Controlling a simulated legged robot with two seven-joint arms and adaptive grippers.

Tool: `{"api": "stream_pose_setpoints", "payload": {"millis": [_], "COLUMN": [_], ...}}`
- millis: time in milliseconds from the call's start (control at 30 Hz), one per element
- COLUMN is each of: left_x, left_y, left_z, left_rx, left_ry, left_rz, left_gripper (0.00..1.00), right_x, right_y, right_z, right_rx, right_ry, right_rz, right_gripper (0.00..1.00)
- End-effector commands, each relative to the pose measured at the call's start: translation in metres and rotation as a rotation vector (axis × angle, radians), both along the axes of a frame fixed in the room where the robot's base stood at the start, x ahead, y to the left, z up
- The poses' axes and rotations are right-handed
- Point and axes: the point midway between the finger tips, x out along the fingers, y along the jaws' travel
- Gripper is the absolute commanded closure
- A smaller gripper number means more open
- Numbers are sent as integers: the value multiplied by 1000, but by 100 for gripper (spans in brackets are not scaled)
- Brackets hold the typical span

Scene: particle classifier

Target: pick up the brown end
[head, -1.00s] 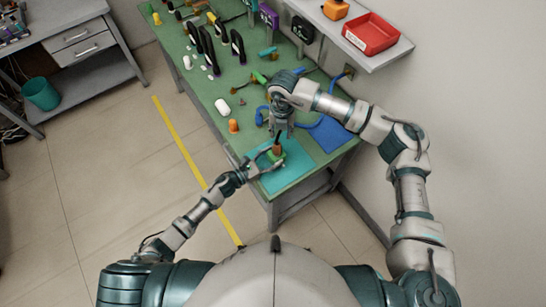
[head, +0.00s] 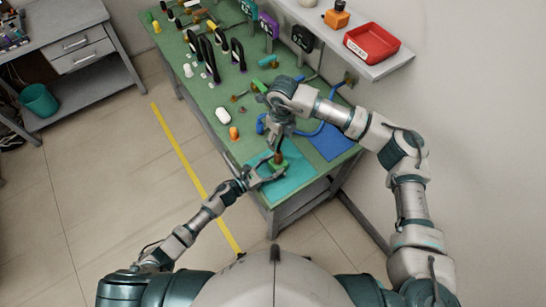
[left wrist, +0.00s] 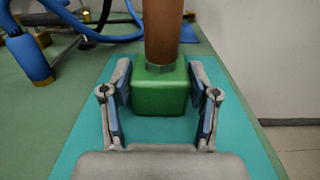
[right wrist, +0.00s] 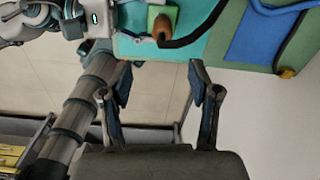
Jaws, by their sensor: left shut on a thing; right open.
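The brown end (left wrist: 162,32) is a brown cylinder standing upright on a green block (left wrist: 160,92) in the left wrist view. In the head view, the brown end (head: 278,156) shows small above the teal mat. My left gripper (head: 272,170) is shut on the green block, with one finger on each side of it, as the left wrist view shows (left wrist: 158,88). My right gripper (head: 279,138) is just above the brown end in the head view. The right wrist view shows its fingers apart and empty (right wrist: 160,82), with the green block (right wrist: 161,16) beyond them.
The teal mat (head: 296,184) and a blue mat (head: 330,142) lie at the near end of the green bench. An orange piece (head: 234,133) and a white cylinder (head: 222,115) stand to the left. A red bin (head: 371,44) sits on the wall shelf.

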Motion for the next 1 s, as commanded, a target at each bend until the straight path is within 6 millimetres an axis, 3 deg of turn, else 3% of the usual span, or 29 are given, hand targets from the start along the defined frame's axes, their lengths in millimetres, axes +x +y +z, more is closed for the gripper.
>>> {"api": "stream_pose_setpoints", "payload": {"millis": [33, 200, 333, 467, 700, 1000], "left_x": [-4, -4, -4, -4, -4, -4], "left_y": [-14, -14, -14, -14, -14, -14], "left_z": [7, 7, 7, 7, 7, 7], "left_rx": [-23, -23, -23, -23, -23, -23], "left_ry": [-3, -3, -3, -4, -4, -4], "left_rz": [-19, -20, -20, -20, -20, -20], "left_gripper": [100, 100, 100, 100, 100, 100], "right_x": [-1, -2, -3, -4, -3, 0], "right_y": [1, 3, 3, 3, 3, 4], "right_z": [2, 7, 8, -5, -47, -70], "right_rx": [0, 0, 0, 0, 0, 0], "right_ry": [1, 4, 5, 10, 9, 8], "right_rz": [105, 427, 564, 611, 612, 610], "right_gripper": [39, 39, 39, 39, 39, 39]}}
